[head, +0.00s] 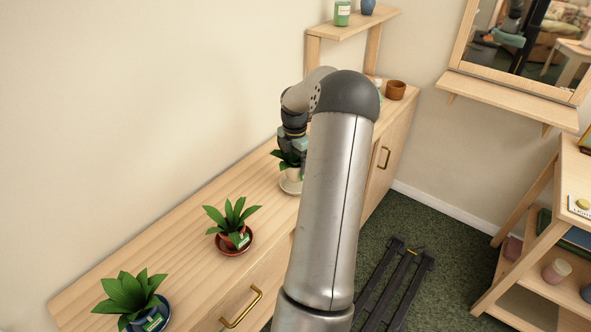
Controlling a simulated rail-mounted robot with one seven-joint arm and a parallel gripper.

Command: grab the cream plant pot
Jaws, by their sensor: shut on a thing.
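The cream plant pot (293,174) with dark green leaves stands at the far one of the plants on the wooden cabinet top. It is on or just over a pale saucer (289,187); I cannot tell whether they touch. My gripper (291,152) points down over this plant and is shut on it. The leaves show at its left side. My arm hides the right part of the pot and much of the grip.
A plant in a terracotta pot (232,240) on a reddish saucer and a plant in a blue pot (139,322) stand nearer on the cabinet (180,262). A brown cup (395,90) stands at its far end. A small shelf (352,27) is above.

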